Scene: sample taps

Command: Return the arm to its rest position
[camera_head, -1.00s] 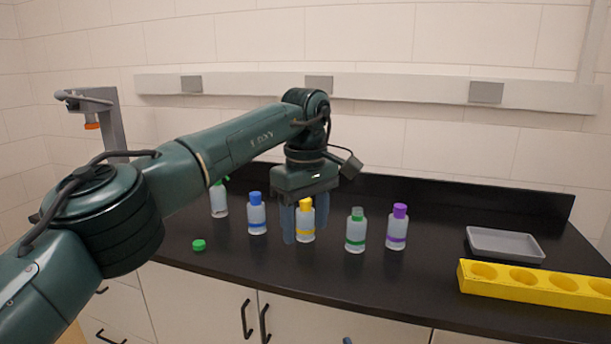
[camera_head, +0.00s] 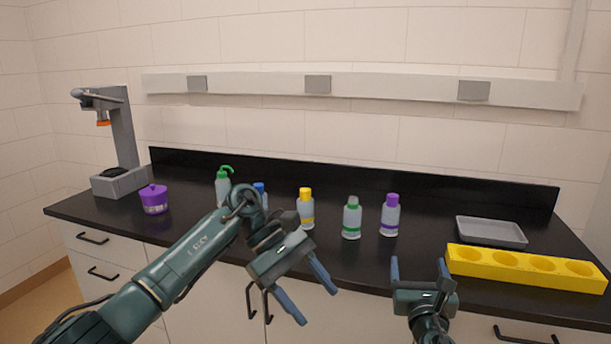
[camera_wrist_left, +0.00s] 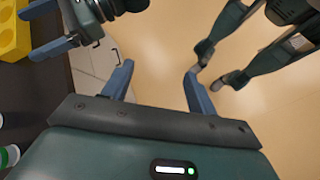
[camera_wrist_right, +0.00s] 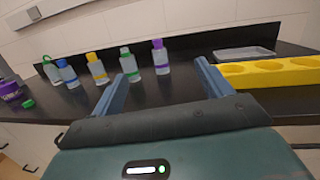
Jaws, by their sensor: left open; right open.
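My left gripper (camera_head: 316,305) is open and empty in front of the counter's front edge, tilted down to the right. In the left wrist view its spread fingers (camera_wrist_left: 160,70) have only floor and a cabinet front beyond them. My right gripper (camera_head: 418,266) is open and empty, low in front of the yellow rack, fingers pointing up in the picture. My left forearm partly hides the blue-capped bottle (camera_head: 260,190).
A loose green cap (camera_wrist_right: 29,103) lies there. The cabinet front has handles.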

